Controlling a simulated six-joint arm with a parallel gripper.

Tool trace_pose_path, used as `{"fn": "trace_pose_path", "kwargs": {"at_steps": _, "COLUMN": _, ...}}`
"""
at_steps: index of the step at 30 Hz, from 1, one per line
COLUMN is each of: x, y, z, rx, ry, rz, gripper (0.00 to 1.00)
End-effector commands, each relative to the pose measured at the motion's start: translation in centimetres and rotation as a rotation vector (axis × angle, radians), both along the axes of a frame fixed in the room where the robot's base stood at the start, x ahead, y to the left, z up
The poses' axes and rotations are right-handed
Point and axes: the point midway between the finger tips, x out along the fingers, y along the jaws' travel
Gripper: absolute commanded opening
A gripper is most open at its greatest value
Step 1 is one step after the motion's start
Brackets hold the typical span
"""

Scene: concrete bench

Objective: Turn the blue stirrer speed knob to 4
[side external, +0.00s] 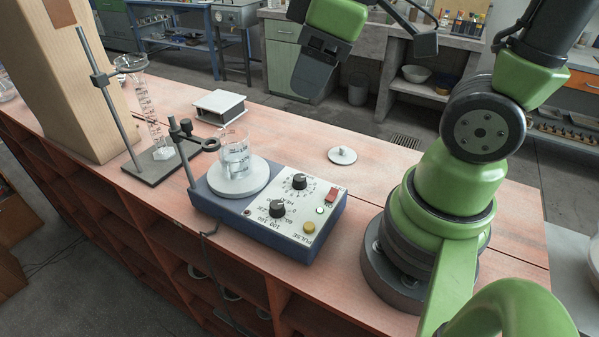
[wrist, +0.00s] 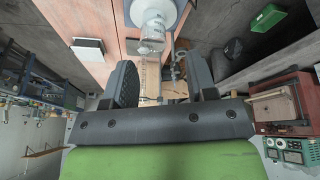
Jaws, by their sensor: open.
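The blue stirrer (side external: 262,240) stands on the bench with a white sloped control panel. The panel has two dark knobs: an upper one (side external: 299,182) ringed by small numerals, and a lower one (side external: 277,209) with larger numbers such as 100. The knobs look black, and I cannot read either pointer setting clearly. My gripper (side external: 312,88) is high above and behind the stirrer, apart from it. In the wrist view my gripper (wrist: 164,78) has its two dark fingers wide apart with nothing held. The knobs do not show there.
A glass beaker (side external: 235,155) sits on the stirrer's round white plate (side external: 250,183), beside a clamp. A retort stand (side external: 150,170) with a glass cylinder is left. A red switch and yellow button are on the panel.

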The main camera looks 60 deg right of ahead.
Motion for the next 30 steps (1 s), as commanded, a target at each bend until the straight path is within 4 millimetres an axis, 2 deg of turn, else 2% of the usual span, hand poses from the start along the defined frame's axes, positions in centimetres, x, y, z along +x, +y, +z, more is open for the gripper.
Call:
{"fn": "trace_pose_path", "kwargs": {"at_steps": 1, "x": 0.8, "y": -0.4, "z": -1.6, "rx": -0.057, "ry": 0.06, "rz": 0.128, "gripper": 0.52}}
{"fn": "trace_pose_path", "kwargs": {"at_steps": 6, "x": 2.6, "y": -1.7, "z": -6.3, "rx": -0.191, "ry": 0.197, "rz": 0.58, "gripper": 0.52}}
{"fn": "trace_pose_path", "kwargs": {"at_steps": 12, "x": 3.2, "y": -2.4, "z": -9.9, "rx": -0.236, "ry": 0.278, "rz": 0.916, "gripper": 0.52}}
{"fn": "trace_pose_path", "kwargs": {"at_steps": 20, "x": 3.2, "y": -2.5, "z": -12.0, "rx": -0.239, "ry": 0.295, "rz": 0.996, "gripper": 0.52}}
{"fn": "trace_pose_path", "kwargs": {"at_steps": 30, "x": 3.1, "y": -2.5, "z": -17.7, "rx": -0.238, "ry": 0.297, "rz": 0.993, "gripper": 0.52}}
